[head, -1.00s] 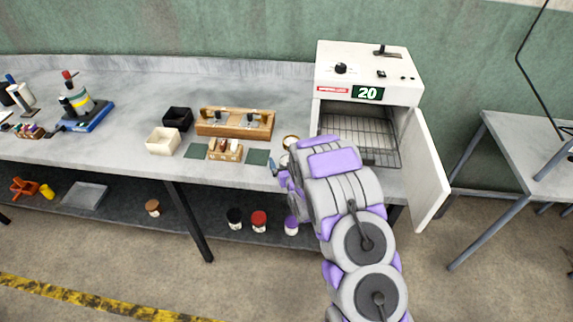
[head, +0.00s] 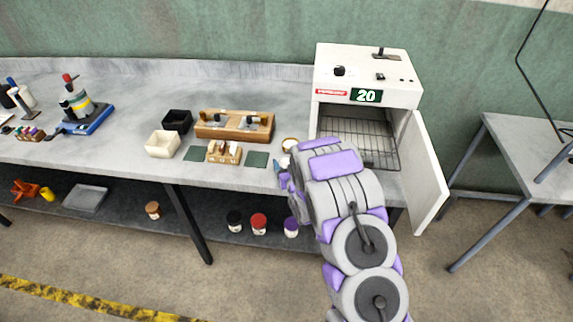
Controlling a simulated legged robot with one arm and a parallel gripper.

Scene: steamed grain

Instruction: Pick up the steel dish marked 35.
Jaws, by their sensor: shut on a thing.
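My gripper (head: 280,170) is at the front edge of the bench, left of the white oven, mostly hidden by my own arm. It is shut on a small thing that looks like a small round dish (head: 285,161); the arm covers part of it. I cannot tell whether it is lifted off the bench. A second small round dish with a brownish rim (head: 289,144) sits just behind it. No mark 35 is readable on either dish.
The oven (head: 367,75) shows 20, and its door (head: 424,175) stands open to the right. A wire rack (head: 360,140) is inside. Green mats (head: 256,159), a wooden rack (head: 235,131), a small wooden block (head: 224,158) and white and black boxes (head: 163,151) lie left of my gripper.

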